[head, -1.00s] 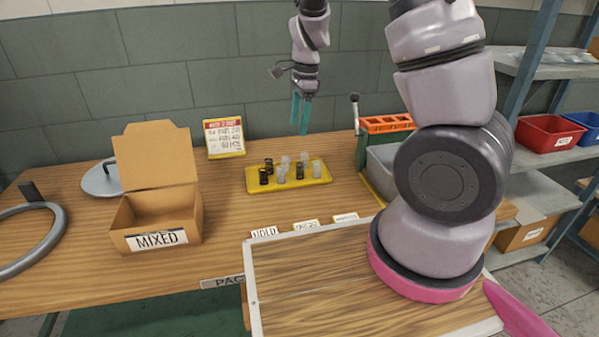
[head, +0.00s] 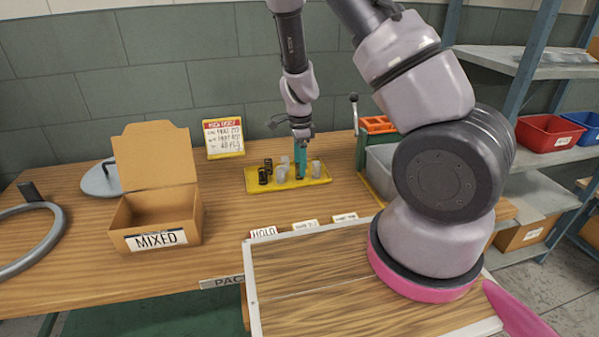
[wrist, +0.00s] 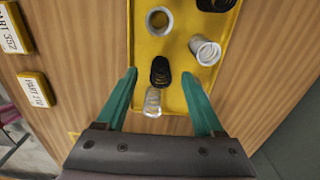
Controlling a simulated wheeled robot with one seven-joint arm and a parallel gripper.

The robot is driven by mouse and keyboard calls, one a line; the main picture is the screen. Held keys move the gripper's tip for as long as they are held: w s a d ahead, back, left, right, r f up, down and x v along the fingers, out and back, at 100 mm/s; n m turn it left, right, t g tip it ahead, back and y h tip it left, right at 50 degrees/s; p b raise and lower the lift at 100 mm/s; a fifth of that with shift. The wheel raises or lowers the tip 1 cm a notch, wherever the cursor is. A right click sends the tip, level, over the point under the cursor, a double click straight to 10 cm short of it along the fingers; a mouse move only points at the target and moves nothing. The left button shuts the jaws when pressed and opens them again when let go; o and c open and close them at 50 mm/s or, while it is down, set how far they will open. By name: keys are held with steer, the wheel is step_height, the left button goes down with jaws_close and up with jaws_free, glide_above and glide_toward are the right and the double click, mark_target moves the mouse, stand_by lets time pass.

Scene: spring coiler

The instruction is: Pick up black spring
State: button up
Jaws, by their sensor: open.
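The yellow tray (head: 318,181) on the wooden bench holds several upright black and clear-silver springs. Two black springs, one in front (head: 263,176) and one just behind it (head: 268,164), stand at its left. My gripper (head: 300,168) points down over the right part of the tray and hides most of a third black spring there. In the wrist view my teal fingers (wrist: 159,76) are open, with a black spring (wrist: 160,72) in the gap between their tips. A silver spring (wrist: 152,101) sits close beside it.
Other silver springs (wrist: 205,50) and a black one (wrist: 215,4) stand on the tray. An open cardboard box marked MIXED (head: 156,218) stands left. A green rack with orange top (head: 378,124) and a grey bin (head: 385,168) are right of the tray.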

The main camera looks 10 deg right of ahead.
steer(key=shift+f, duration=0.95)
steer(key=shift+c, duration=0.3)
jaws_close()
